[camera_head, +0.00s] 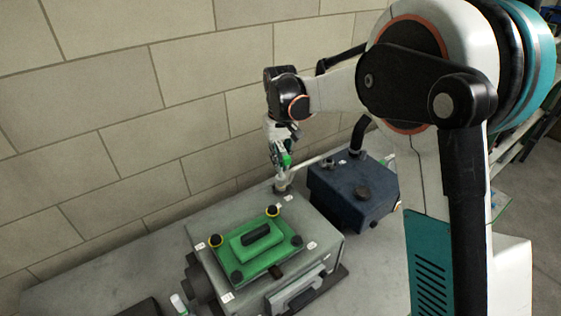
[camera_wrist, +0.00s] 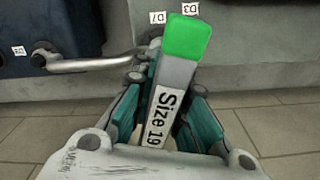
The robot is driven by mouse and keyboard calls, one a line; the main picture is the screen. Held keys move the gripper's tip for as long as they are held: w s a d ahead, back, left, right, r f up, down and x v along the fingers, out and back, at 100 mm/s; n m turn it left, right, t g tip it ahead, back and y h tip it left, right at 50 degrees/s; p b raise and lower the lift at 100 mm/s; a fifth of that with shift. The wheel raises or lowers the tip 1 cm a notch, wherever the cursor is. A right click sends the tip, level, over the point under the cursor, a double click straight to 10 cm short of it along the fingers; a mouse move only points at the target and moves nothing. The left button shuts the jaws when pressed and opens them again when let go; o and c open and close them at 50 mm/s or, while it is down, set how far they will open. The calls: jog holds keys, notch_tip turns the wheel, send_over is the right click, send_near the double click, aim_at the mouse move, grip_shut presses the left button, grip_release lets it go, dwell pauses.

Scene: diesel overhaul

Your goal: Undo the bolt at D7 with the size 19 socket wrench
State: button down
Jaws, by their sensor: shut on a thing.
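My gripper (camera_head: 279,148) is shut on the size 19 socket wrench. In the wrist view my gripper (camera_wrist: 165,112) has its teal fingers on both sides of the wrench (camera_wrist: 178,75), which has a grey shaft labelled "Size 19" and a bright green end. The wrench's green part (camera_head: 287,160) also shows in the head view, above the pipe joint behind the green-topped engine block. A tag that seems to read D7 (camera_wrist: 157,17) is just left of the green end. The bolt at D7 cannot be made out; the wrench and fingers cover that area.
The grey engine block (camera_head: 325,238) with a green cover (camera_head: 262,262) stands on the bench (camera_head: 80,285). A dark blue box (camera_head: 345,195) sits to its right, with a metal pipe (camera_head: 308,163) beside it. A brick wall (camera_head: 110,110) rises close behind.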

jog(key=n, duration=0.6)
jog(key=shift+n+b, duration=0.3)
jog(key=shift+b, duration=0.05)
jog(key=shift+r, duration=0.1)
